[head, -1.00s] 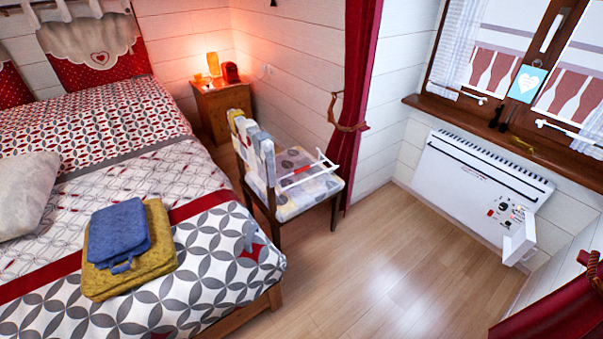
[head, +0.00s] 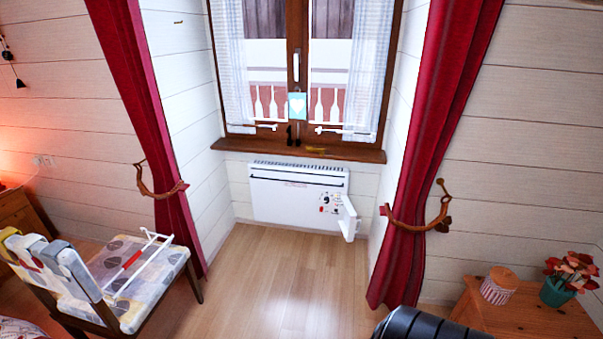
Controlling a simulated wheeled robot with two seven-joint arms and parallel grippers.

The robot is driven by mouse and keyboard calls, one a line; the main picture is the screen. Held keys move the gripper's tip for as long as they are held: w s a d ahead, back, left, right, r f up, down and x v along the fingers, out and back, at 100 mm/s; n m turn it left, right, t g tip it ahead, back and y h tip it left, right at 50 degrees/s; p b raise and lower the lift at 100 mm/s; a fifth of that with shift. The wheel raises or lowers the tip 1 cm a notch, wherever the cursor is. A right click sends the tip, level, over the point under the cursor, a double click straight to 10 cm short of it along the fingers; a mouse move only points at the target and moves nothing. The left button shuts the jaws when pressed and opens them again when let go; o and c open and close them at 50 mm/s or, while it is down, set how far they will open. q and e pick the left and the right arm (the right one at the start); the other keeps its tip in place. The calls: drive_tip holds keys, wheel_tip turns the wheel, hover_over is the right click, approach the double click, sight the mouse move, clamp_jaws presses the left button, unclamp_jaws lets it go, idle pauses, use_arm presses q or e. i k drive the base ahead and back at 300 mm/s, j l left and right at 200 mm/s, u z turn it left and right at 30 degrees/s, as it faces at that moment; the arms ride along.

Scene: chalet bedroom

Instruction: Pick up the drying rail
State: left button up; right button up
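The drying rail (head: 132,259) is a thin white frame with a short red section. It lies on the patterned seat cushion of a wooden chair (head: 130,309) at the lower left of the head view. Its upper end rises slightly towards the red curtain, and its bars look clear of other things. Neither of my grippers shows in the head view, so I cannot see whether they are open or shut.
Pale cloths (head: 62,262) hang over the chair's back. A white wall heater (head: 290,195) sits under the window, between red curtains (head: 150,110). A wooden cabinet (head: 530,312) with a flowerpot (head: 556,292) stands at right. The wooden floor (head: 275,275) between is clear.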

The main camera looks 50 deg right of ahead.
sight(138, 254)
drive_tip(key=i+l+z, duration=0.2)
drive_tip(key=z, duration=0.2)
drive_tip(key=i+l+z, duration=0.2)
drive_tip(key=z, duration=0.25)
drive_tip(key=i+l+z, duration=0.25)
drive_tip(key=z, duration=0.15)
